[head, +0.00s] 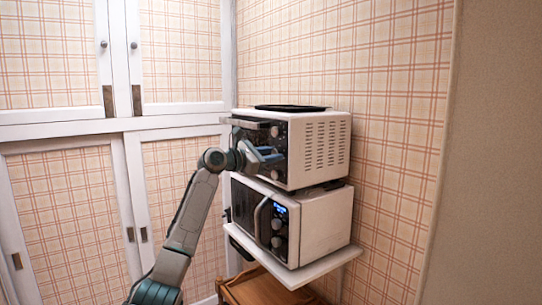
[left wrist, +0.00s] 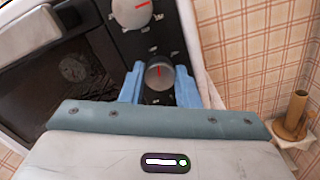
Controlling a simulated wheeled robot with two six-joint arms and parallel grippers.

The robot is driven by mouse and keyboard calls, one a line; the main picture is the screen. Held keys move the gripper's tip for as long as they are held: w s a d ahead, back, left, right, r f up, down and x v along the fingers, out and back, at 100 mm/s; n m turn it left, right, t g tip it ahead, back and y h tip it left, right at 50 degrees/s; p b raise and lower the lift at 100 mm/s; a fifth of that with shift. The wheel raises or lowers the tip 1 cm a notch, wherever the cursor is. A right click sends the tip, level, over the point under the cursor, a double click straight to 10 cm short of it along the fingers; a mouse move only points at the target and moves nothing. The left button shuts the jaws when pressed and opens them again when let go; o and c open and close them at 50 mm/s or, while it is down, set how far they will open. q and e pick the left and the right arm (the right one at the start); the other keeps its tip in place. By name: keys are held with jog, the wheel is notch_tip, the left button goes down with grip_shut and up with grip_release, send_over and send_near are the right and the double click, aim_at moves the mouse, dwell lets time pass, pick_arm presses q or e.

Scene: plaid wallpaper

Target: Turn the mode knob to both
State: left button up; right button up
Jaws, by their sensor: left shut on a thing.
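The white toaster oven (head: 320,150) stands on top of a microwave, its dark control panel facing left. My left gripper (head: 266,156) is at that panel. In the left wrist view, the blue fingers of my left gripper (left wrist: 159,86) are shut on a round grey knob (left wrist: 159,77), one finger on each side. Its red mark points roughly up in that picture. Another knob (left wrist: 131,12) with a slanted red mark sits above it. The labels around the knobs are too small to read, so I cannot tell which setting is marked. My right gripper is not in view.
The microwave (head: 325,222), with a lit blue display, stands on a white shelf (head: 318,270) below. A wooden piece of furniture (head: 262,290) is under the shelf. A dark flat item (head: 290,108) lies on the oven. White-framed cabinet doors (head: 62,120) are at left.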

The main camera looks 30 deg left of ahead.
pick_arm(q)
jog(key=shift+f+m+b, duration=0.15)
jog(key=shift+m+b, duration=1.65)
jog(key=shift+m, duration=6.45)
jog(key=shift+f+m+b, duration=0.15)
jog(key=shift+m+b, duration=1.6)
jog(key=shift+m, duration=6.8)
jog(key=o, duration=1)
jog(key=shift+r, duration=0.1)
jog(key=shift+c, duration=0.2)
